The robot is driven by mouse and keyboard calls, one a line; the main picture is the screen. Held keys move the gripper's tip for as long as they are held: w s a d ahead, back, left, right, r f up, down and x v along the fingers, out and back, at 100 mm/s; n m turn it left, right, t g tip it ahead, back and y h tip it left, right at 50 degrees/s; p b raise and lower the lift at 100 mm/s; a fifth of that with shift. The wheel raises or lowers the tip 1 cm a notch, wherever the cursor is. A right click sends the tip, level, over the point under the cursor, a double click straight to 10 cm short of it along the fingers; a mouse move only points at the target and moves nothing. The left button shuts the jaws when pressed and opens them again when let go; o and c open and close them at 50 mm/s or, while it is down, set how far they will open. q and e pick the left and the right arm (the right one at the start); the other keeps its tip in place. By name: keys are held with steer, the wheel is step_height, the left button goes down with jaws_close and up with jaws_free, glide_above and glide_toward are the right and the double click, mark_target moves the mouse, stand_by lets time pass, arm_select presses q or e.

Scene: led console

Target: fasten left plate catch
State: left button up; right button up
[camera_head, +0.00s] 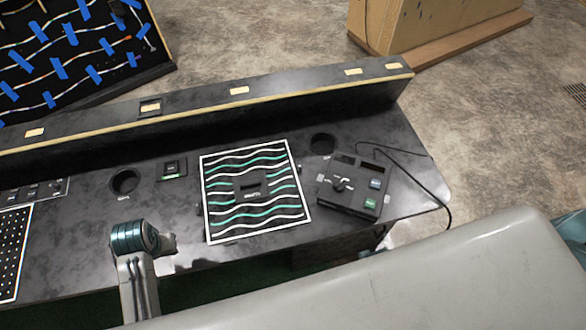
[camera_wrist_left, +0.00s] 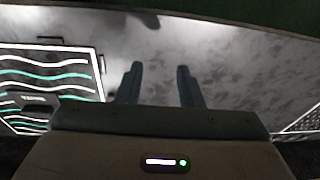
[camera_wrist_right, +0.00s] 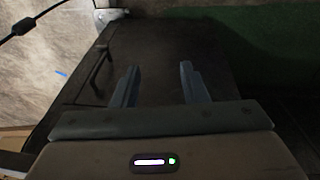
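The plate (camera_head: 212,222), white-edged with wavy white and green lines, lies on the dark console in the head view. A small dark catch (camera_head: 198,209) sits at its left edge; whether it is fastened is too small to tell. The plate shows at the left of the left wrist view (camera_wrist_left: 45,72), with a small catch (camera_wrist_left: 102,63) at its right edge. My left gripper (camera_wrist_left: 160,72) is open and empty above the console, beside the plate and apart from the catch. My right gripper (camera_wrist_right: 160,70) is open and empty near a dark box-like surface, away from the plate.
A control box (camera_head: 352,188) with a knob and a cable (camera_head: 432,190) stands right of the plate. A raised ledge (camera_head: 240,98) runs along the back. A round hole (camera_head: 124,182) and a small switch (camera_head: 171,170) lie left of the plate. A perforated panel (camera_head: 12,250) is further left.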

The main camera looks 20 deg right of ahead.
arm_select(q)
steer(key=w+d, duration=0.2)
steer(key=w, duration=0.3)
steer(key=g, duration=0.2)
glide_toward(197, 205)
steer(key=shift+h, duration=0.3)
steer(key=f+p, duration=0.1)
steer(key=f, duration=0.4)
steer(key=f+p, duration=0.1)
steer(key=f, duration=0.2)
steer(key=shift+a+p, duration=0.25)
steer(key=shift+p, duration=0.05)
arm_select(e)
steer(key=s+d+f+g, duration=0.1)
steer(key=s+f, duration=1.5)
steer(key=s, duration=0.3)
steer(key=shift+d+f, duration=0.2)
steer(key=shift+f, duration=0.1)
arm_select(q)
jaws_close()
